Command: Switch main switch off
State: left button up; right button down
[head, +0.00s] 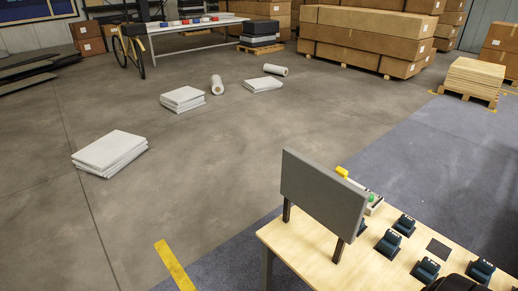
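I cannot make out a main switch for certain in the head view. A wooden table (315,262) at the lower right bears an upright grey panel (322,198) on dark legs, seen from one side. Partly behind the panel are a small yellow object (342,171) and a pale box with a green, button-like part (371,197). What the panel's far side carries is hidden. Neither of my grippers is in view.
Several dark blue devices stand on the table, one near its back edge (404,225). A black shape (458,284) cuts into the bottom edge. White stacks (110,152) and rolls lie on the floor. Cartons (365,40) stand behind.

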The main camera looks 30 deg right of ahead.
aim_at(342, 173)
jog(key=i+j+z, duration=0.1)
jog(key=i, duration=0.55)
jog(key=i+j, duration=0.1)
jog(key=i, duration=0.6)
jog(key=i+j+z, duration=0.15)
jog(key=i, duration=0.5)
jog(key=i+l+z, duration=0.25)
jog(key=z, duration=0.15)
jog(key=i+l+z, duration=0.1)
jog(key=i+z, duration=0.75)
jog(key=i+j+z, duration=0.1)
jog(key=i+z, duration=0.35)
jog(key=i+j+z, duration=0.2)
jog(key=z, duration=0.2)
jog(key=i+l+z, duration=0.1)
jog(key=i+z, duration=0.15)
jog(key=i, duration=1.8)
jog(key=i+z, duration=0.2)
jog(key=z, duration=0.25)
jog(key=i+j+z, duration=0.1)
jog(key=i+z, duration=0.15)
jog(key=z, duration=0.25)
jog(key=i+j+z, duration=0.15)
jog(key=z, duration=3.6)
